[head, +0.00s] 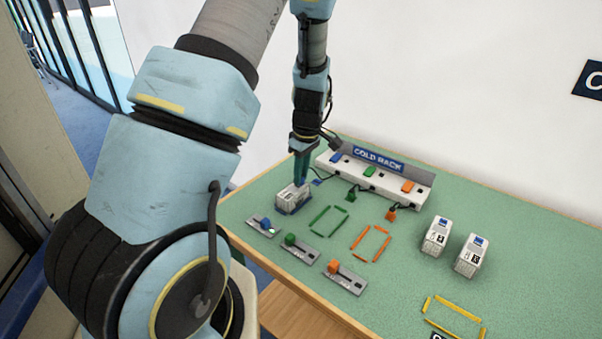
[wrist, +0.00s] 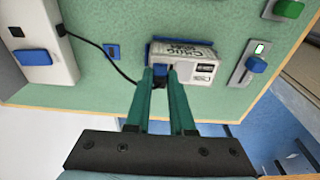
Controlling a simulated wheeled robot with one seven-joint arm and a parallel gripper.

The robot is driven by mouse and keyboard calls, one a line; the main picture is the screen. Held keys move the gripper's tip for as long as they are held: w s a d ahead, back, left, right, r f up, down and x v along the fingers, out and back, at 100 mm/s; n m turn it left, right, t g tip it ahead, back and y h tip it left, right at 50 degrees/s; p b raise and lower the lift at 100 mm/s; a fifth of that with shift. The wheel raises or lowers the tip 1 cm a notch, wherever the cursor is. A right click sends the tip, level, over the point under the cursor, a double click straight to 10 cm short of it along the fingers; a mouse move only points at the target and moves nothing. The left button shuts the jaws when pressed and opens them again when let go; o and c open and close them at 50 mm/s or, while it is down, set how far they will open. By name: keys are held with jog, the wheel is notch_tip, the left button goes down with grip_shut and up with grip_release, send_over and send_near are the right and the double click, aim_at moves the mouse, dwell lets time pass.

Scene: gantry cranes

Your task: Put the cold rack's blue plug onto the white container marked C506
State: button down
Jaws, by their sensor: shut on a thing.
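My gripper (wrist: 160,75), with green fingers, is shut on the blue plug (wrist: 161,71). In the head view my gripper (head: 302,180) points down at the white container (head: 292,198), and the plug is hidden there. In the wrist view the container (wrist: 195,68) lies just beyond the fingertips, with the plug against or very near its edge; I cannot tell if it is seated. The container's lettering is inverted and not clearly readable. A black cable (wrist: 103,58) runs from the cold rack (wrist: 42,30) towards the plug. The rack (head: 405,191) also shows in the head view.
Green (head: 350,195) and orange (head: 391,215) plugs stand before the rack. Blue (head: 266,223), green (head: 290,240) and orange (head: 333,266) sliders line the front edge. Two white containers (head: 436,238) (head: 470,258) stand right. Green (head: 328,219) and orange (head: 371,244) outlines are empty.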

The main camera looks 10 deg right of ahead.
dwell(0.3)
jog(key=shift+c, duration=1.1)
grip_release()
jog(key=shift+r+p, duration=2.8)
jog(key=shift+r, duration=0.7)
jog(key=s+a+r+m, duration=0.5)
jog(key=s+a+r, duration=0.1)
jog(key=s+a, duration=0.1)
jog(key=s+a+r+m+h, duration=0.1)
jog(key=s+a+r+m, duration=0.3)
jog(key=a, duration=0.5)
notch_tip(320, 180, up, 2)
jog(key=s, duration=0.3)
jog(key=shift+a+r+m+t, duration=0.25)
jog(key=shift+m+t, duration=0.05)
jog(key=shift+m, duration=0.1)
